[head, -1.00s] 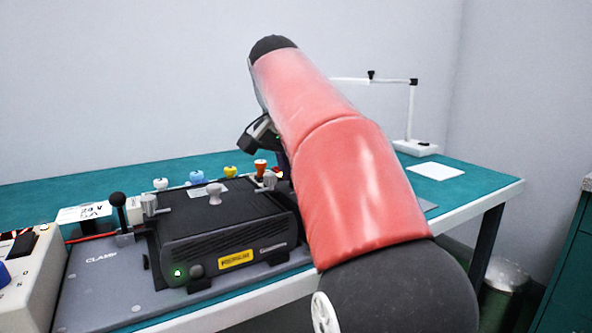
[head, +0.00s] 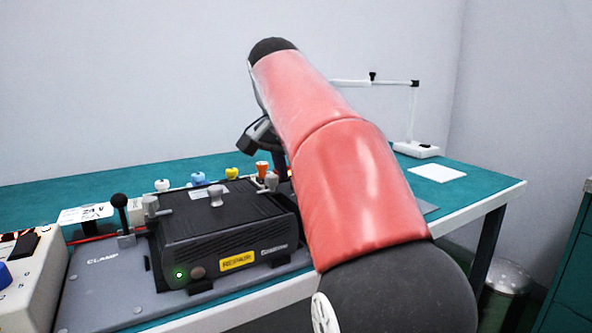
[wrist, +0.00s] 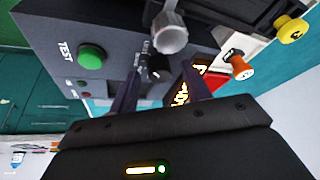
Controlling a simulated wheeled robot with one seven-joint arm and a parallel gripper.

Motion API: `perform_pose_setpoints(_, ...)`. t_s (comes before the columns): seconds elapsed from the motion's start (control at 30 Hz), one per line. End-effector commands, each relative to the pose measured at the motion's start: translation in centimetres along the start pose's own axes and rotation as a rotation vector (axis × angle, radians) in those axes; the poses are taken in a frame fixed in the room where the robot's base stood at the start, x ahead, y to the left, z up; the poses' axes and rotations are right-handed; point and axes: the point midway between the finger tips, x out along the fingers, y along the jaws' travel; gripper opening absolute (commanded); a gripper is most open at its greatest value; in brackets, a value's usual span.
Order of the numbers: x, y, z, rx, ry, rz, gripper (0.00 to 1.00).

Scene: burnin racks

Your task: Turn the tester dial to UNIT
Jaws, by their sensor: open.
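In the wrist view the tester is a dark grey panel with a green TEST button (wrist: 92,57) on its left. The tester dial (wrist: 158,70) is a small black knob with small white lettering beside it; which mark it points to is too small to tell. My gripper (wrist: 161,76) is open, with one dark finger on each side of the dial. Whether the fingers touch it I cannot tell. In the head view my red arm hides the tester face and the fingertips.
A grey knob (wrist: 171,38) stands close above the dial in the wrist view. An amber lit display (wrist: 190,82) lies right of it, partly behind a finger. In the head view a black unit (head: 225,232) sits clamped on a grey plate (head: 105,290) on the teal bench.

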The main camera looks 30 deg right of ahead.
Motion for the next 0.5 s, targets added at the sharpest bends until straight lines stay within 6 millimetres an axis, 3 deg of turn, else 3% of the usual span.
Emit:
perform_pose_setpoints(0.17, -1.4, -0.1, -0.1, -0.001, 0.002, -0.002, 0.48)
perform_pose_setpoints(0.5, -6.5, -0.1, -0.1, -0.001, 0.002, -0.002, 0.48)
